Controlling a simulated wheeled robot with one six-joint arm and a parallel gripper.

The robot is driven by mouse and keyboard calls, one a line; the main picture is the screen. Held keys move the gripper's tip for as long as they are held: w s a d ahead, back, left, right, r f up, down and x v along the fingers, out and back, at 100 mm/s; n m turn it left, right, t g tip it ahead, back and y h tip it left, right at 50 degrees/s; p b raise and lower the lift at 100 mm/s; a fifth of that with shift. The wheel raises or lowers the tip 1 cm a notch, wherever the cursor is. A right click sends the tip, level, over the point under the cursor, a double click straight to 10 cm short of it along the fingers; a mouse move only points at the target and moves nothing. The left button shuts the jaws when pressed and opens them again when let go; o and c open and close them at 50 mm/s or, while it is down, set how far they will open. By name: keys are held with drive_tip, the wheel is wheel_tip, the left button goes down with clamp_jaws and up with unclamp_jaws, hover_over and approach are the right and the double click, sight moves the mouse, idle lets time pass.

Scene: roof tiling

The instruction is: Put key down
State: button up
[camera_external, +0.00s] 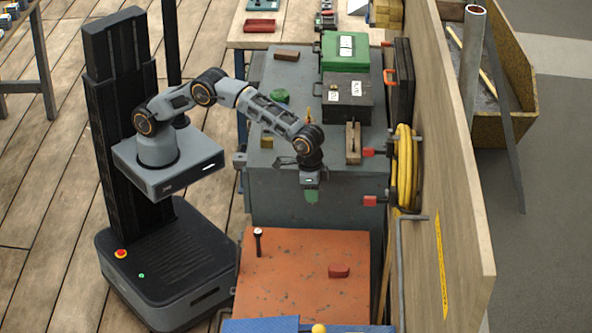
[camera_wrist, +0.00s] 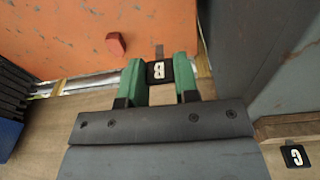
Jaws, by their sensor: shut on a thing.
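My gripper (camera_wrist: 160,85) has green fingers and is shut on a key (camera_wrist: 158,72) with a black head marked with a white B. The key's short grey shaft points away from the gripper, toward the orange surface in the wrist view. In the external view my gripper (camera_external: 311,194) hangs fingers down in front of the grey cabinet (camera_external: 275,205), above and behind the orange top (camera_external: 300,295). The key cannot be made out there. A second black tag marked C (camera_wrist: 294,156) lies at the right in the wrist view.
A red block (camera_external: 339,271) and an upright dark pin with a pale tip (camera_external: 258,240) are on the orange top. A green case (camera_external: 345,52) and a dark box (camera_external: 347,97) stand on the grey cabinet. A wooden panel (camera_external: 455,150) with a yellow coil (camera_external: 403,165) bounds the right.

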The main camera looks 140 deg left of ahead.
drive_tip(key=shift+w+d+f+b, duration=0.5)
drive_tip(key=shift+d+f, duration=0.35)
drive_tip(key=shift+f, duration=1.65)
drive_tip(key=shift+w+d+f+b, duration=0.5)
drive_tip(key=shift+d+f, duration=0.3)
drive_tip(key=shift+f, duration=1.65)
drive_tip(key=shift+w+d+f+b, duration=0.5)
drive_tip(key=shift+d+f, duration=0.35)
drive_tip(key=shift+f, duration=1.65)
drive_tip(key=shift+f, duration=0.2)
drive_tip(key=o, duration=0.9)
